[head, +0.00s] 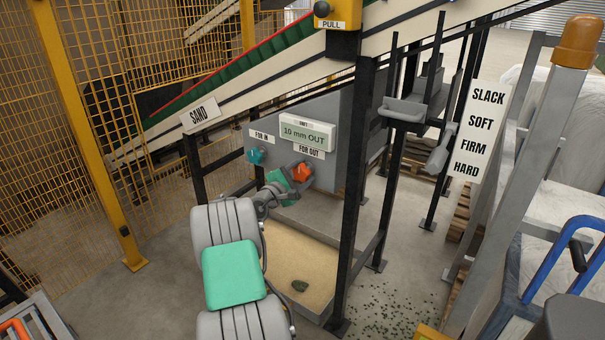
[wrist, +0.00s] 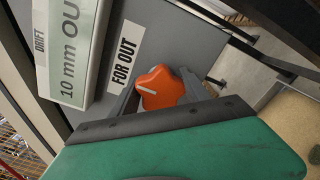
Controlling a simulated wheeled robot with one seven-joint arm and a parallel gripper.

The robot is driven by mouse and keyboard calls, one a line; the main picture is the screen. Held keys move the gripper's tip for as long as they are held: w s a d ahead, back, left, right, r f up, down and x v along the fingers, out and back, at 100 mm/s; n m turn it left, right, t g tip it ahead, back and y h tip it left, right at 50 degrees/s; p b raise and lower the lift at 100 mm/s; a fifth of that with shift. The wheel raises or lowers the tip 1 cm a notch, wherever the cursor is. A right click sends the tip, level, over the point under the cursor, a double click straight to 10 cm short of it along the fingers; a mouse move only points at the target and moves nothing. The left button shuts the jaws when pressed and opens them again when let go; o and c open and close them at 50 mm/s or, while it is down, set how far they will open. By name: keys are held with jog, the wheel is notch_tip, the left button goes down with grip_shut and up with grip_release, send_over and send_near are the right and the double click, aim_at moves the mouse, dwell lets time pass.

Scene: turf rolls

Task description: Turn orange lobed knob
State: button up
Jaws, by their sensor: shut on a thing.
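The orange lobed knob (head: 302,173) sits on the grey panel (head: 325,120) below a "FOR OUT" label. In the wrist view the knob (wrist: 160,88) has a pale line on its face, tilted in the picture. My gripper (wrist: 160,90) has its fingers on either side of the knob and is shut on it. In the head view my gripper (head: 292,178) reaches the panel from the lower left; its fingertips are partly hidden. A display (head: 307,133) above the knob reads "10 mm OUT", under a "DRIFT" label.
A teal lobed knob (head: 256,157) is left of the orange one, under "FOR IN". A black post (head: 357,150) stands close to the right. A sand-filled tray (head: 300,262) lies below the panel. The sloping conveyor (head: 250,95) runs above. Yellow mesh fencing (head: 50,180) is at the left.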

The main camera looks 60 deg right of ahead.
jog(key=c, duration=0.3)
jog(key=shift+m, duration=0.3)
